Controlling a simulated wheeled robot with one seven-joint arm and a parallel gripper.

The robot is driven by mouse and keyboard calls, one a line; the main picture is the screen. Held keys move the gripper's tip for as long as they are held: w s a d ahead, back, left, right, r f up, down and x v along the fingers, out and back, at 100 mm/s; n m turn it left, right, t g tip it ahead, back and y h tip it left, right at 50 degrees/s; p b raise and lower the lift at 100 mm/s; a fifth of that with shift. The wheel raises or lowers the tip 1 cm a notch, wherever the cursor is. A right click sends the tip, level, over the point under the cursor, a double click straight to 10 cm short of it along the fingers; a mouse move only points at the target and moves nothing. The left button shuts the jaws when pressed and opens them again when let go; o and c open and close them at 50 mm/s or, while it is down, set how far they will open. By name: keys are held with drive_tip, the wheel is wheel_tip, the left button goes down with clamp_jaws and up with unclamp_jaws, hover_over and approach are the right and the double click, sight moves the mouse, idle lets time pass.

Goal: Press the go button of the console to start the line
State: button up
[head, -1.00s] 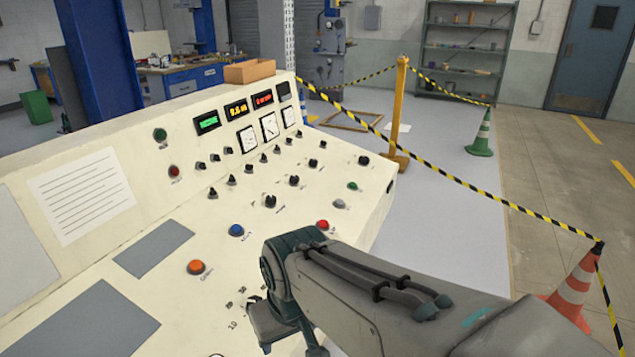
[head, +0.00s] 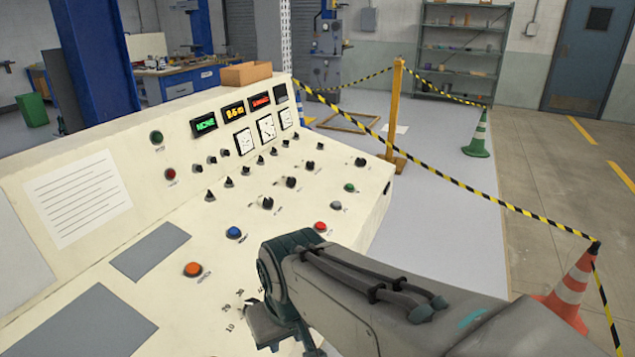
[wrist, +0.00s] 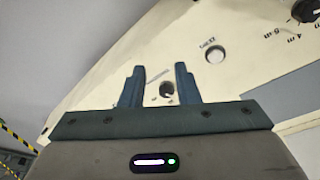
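The cream console (head: 95,260) fills the left and middle of the head view. Its sloped top carries an orange button (head: 193,269), a blue button (head: 233,232), a red button (head: 320,227), a grey button (head: 335,206) and a green button (head: 349,188). Its upright panel has another green button (head: 156,137) and a dark red one (head: 170,174). The labels are too small to read, so I cannot tell which is go. My gripper (wrist: 159,70) is open and empty over the console, with a dark knob (wrist: 166,90) showing between its fingers. A whitish round button (wrist: 214,54) is beyond the right finger.
Displays (head: 205,124) and dials sit on the upright panel; several black knobs (head: 291,182) cover the sloped top. A yellow post (head: 395,110), striped tape (head: 480,190) and an orange cone (head: 571,285) stand to the right. A cardboard box (head: 246,73) rests on top.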

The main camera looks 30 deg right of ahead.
clamp_jaws()
idle(1.4)
